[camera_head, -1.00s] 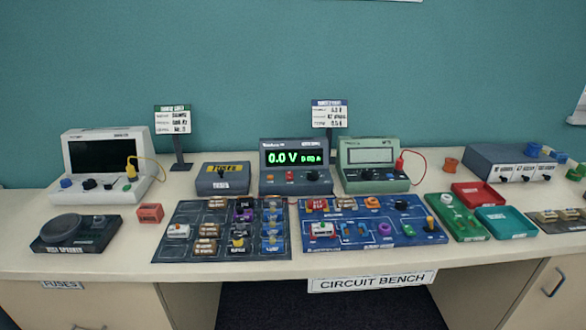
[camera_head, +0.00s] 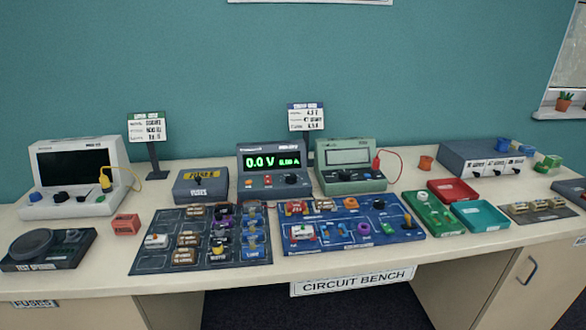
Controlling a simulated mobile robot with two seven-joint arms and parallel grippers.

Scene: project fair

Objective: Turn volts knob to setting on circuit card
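A dark grey power supply (camera_head: 249,185) stands at the middle of the bench. Its green display (camera_head: 272,162) reads 0.0 V and what looks like 0.50 A. A black knob (camera_head: 291,179) sits at the right of its front, with a small red control (camera_head: 267,180) to its left. The knob labels are too small to read. A card with a blue header (camera_head: 306,119) stands behind the supply, and a card with a green header (camera_head: 147,128) stands farther left. Their lines are too blurred to read surely. Neither gripper is in view.
Red (camera_head: 447,186) and teal trays (camera_head: 478,222) lie right.

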